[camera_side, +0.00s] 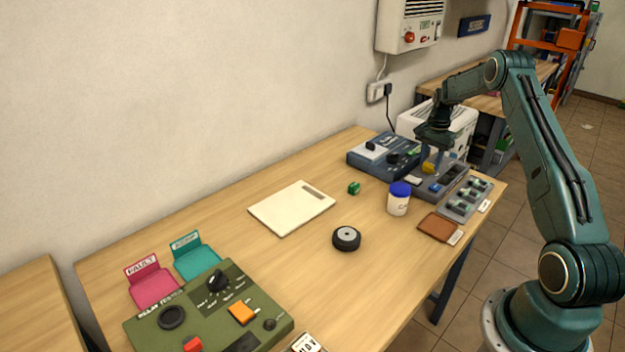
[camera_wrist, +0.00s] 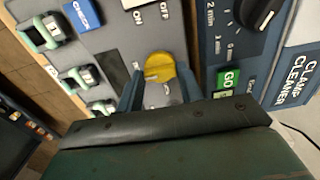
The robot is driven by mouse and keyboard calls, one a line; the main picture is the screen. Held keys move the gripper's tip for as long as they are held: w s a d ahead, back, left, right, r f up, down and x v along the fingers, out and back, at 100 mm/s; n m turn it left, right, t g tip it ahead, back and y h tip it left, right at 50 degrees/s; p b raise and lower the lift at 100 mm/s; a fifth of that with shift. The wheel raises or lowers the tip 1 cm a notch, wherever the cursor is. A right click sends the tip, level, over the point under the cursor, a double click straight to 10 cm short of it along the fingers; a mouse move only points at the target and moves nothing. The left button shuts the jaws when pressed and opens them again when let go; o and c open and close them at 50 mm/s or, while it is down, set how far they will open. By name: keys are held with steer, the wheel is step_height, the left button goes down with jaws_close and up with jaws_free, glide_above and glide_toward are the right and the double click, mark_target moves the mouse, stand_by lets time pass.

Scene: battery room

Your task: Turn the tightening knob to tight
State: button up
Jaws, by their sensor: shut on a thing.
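A yellow knob (camera_wrist: 160,67) sits on a grey panel (camera_wrist: 110,40) in the wrist view, and I take it to be the tightening knob. It also shows small in the side view (camera_side: 428,167), under my wrist. My gripper (camera_wrist: 160,82) points down at the panel, with one finger on each side of the knob, and is shut on it. A pale line crosses the knob's face. The markings just below the knob are mostly hidden by my gripper, so its setting cannot be read.
The blue clamp cleaner (camera_side: 375,158) with a black dial (camera_wrist: 262,14) stands close beside the panel. A blue-lidded jar (camera_side: 398,199) stands near the panel's front. The table's middle holds a white board (camera_side: 290,210).

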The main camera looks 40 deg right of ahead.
mark_target(429, 163)
steer(key=o, duration=1)
steer(key=shift+r, duration=0.1)
step_height(429, 163, up, 14)
stand_by(0.5)
